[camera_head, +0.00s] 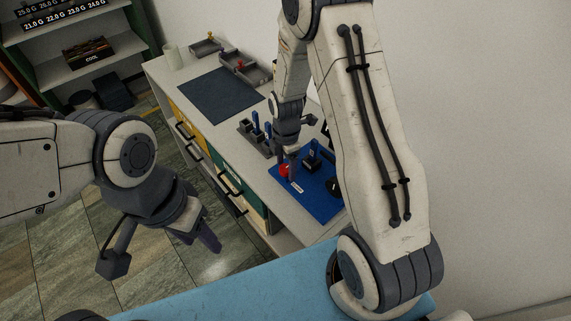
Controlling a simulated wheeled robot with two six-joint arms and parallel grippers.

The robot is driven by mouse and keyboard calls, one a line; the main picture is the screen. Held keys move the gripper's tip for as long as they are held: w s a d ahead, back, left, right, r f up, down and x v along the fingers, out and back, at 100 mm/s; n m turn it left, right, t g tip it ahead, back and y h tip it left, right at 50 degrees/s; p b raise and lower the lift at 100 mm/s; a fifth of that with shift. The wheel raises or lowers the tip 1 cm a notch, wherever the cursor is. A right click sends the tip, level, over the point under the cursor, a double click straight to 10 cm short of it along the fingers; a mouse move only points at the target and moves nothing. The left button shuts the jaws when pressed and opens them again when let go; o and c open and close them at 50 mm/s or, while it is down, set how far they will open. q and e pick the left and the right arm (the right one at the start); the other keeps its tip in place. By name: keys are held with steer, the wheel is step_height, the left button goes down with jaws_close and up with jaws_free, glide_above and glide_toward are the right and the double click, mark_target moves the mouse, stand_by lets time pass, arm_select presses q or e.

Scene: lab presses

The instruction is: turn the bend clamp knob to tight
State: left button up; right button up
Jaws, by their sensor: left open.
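A small red knob (284,170), which looks like the bend clamp knob, sits at the left part of a blue mat (318,206) on the bench. My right gripper (290,177) reaches down from above, its fingers at the knob and partly covering it. I cannot tell whether the fingers touch it or how far they are apart. A small label lies in front of the knob. My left gripper (208,242) is open and empty over the floor, left of the bench and well away from the knob.
A black device (312,160) with a blue handle stands on the mat right of the knob. Grey holders with blue-handled tools (258,138) stand to the left. A dark mat (220,95) and trays (240,67) lie further back. My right arm hides the bench's right end.

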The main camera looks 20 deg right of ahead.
jaws_close()
